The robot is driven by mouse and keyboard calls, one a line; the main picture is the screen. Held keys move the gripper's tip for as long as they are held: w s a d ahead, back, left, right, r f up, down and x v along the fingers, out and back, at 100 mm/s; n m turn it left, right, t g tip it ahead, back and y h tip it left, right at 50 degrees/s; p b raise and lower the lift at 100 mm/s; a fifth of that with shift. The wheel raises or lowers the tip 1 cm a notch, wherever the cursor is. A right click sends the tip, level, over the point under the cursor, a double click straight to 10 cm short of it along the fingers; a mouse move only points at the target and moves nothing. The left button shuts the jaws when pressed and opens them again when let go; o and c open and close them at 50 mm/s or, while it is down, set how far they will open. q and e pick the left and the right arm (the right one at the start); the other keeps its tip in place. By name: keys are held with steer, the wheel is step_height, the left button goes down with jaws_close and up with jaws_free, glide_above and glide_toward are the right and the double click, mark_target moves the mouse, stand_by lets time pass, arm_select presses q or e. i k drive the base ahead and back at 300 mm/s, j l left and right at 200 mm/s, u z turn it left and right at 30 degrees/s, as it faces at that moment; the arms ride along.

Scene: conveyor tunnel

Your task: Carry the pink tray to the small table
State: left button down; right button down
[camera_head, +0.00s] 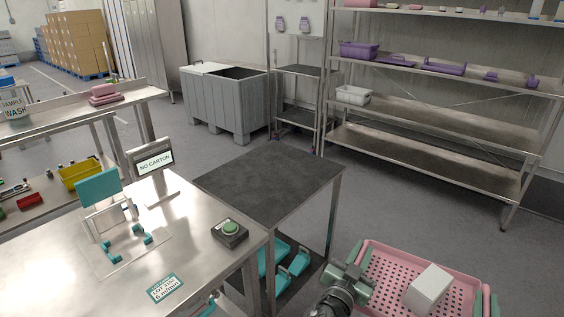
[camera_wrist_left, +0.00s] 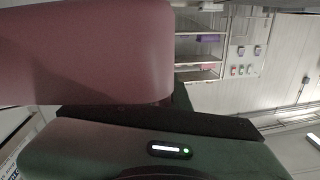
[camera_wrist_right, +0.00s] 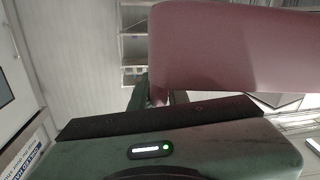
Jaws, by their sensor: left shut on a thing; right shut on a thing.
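The pink tray (camera_head: 382,258) is at the lower right of the head view, with a white box (camera_head: 428,289) in it. My left gripper (camera_head: 353,277) is shut on the tray's left side. My right gripper (camera_head: 486,300) is shut on its right side, partly cut off by the frame edge. Pink tray wall fills much of the left wrist view (camera_wrist_left: 90,55) and the right wrist view (camera_wrist_right: 230,48). The small table (camera_head: 268,184), with a bare dark top, stands left of and beyond the tray. The tray is apart from it.
A steel workbench (camera_head: 205,208) with a green button box (camera_head: 230,232) and a "NO CARTON" sign (camera_head: 155,162) adjoins the small table on the left. Teal items (camera_head: 285,262) are under the table. A steel shelving unit (camera_head: 430,150) and grey bin (camera_head: 226,100) stand behind. Floor between is clear.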

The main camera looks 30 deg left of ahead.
mark_target(273, 174)
steer(key=i+j, duration=0.15)
steer(key=i, duration=0.45)
steer(key=i+j, duration=0.15)
steer(key=i, duration=1.65)
steer(key=i+u, duration=0.35)
steer(key=i+l+u, duration=0.15)
steer(key=u, duration=2.25)
steer(key=i+l, duration=0.05)
steer(key=l, duration=0.05)
